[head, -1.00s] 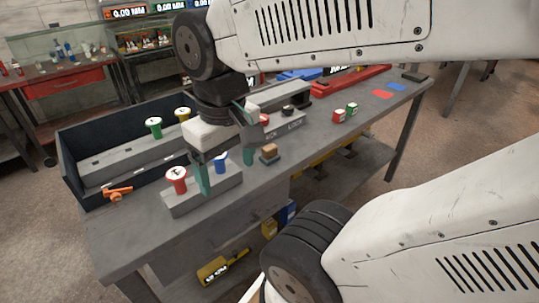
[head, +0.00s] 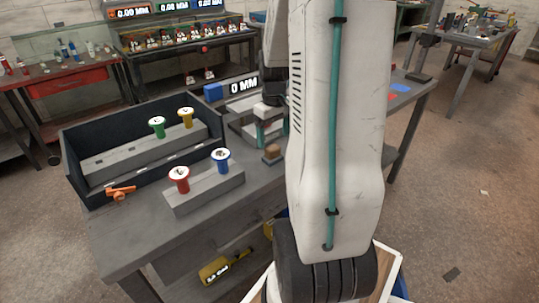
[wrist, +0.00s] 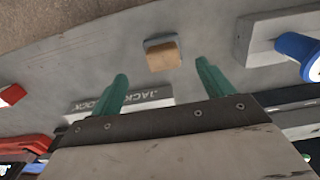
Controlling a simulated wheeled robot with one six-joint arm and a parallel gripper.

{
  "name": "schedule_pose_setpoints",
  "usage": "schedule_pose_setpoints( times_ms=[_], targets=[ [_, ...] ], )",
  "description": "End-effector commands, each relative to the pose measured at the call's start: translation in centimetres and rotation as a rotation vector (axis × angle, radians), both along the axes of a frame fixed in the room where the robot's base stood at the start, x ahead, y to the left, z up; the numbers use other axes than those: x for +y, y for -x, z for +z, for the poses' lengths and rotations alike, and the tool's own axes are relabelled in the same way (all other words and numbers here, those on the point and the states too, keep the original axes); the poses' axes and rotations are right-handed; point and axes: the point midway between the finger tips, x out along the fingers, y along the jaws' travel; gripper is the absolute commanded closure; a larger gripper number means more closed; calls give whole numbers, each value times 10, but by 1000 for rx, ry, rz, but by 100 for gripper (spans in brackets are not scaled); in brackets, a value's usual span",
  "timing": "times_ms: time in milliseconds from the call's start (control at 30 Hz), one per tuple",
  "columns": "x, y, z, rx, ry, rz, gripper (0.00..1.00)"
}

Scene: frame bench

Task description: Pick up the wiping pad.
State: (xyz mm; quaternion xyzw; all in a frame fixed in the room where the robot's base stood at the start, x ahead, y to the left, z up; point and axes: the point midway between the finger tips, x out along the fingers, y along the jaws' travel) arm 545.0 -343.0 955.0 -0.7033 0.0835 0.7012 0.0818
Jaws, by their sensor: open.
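The wiping pad, a small tan block on a dark grey base (head: 273,152), sits on the bench top just right of the grey spool block. In the wrist view the pad (wrist: 162,55) lies ahead of my fingertips, roughly centred between them and apart from both. My gripper (head: 271,128) has teal fingers and is behind the pad in the head view, partly hidden by my arm. In the wrist view my gripper (wrist: 161,72) is open and empty.
A grey block (head: 206,190) holds a red spool (head: 180,180) and a blue spool (head: 221,160). A dark open bin (head: 75,165) stands behind it, with an orange part (head: 121,192) at its front. A plate lettered "JACK" (wrist: 140,97) lies under my fingers. My arm hides the bench's right middle.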

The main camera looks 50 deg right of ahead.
Motion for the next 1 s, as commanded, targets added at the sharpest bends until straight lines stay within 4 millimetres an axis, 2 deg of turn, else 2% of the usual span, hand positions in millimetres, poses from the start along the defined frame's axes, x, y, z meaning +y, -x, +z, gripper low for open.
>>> schedule_pose_setpoints(
  times_ms=[500, 800, 967, 1000],
  targets=[
    [6, 0, -67, 4, -4, 1, 20],
    [5, 0, -72, 2, -3, 0, 20],
    [5, 0, -71, 2, -3, 0, 64],
    [5, 0, -71, 2, -3, 0, 69]
  ],
)
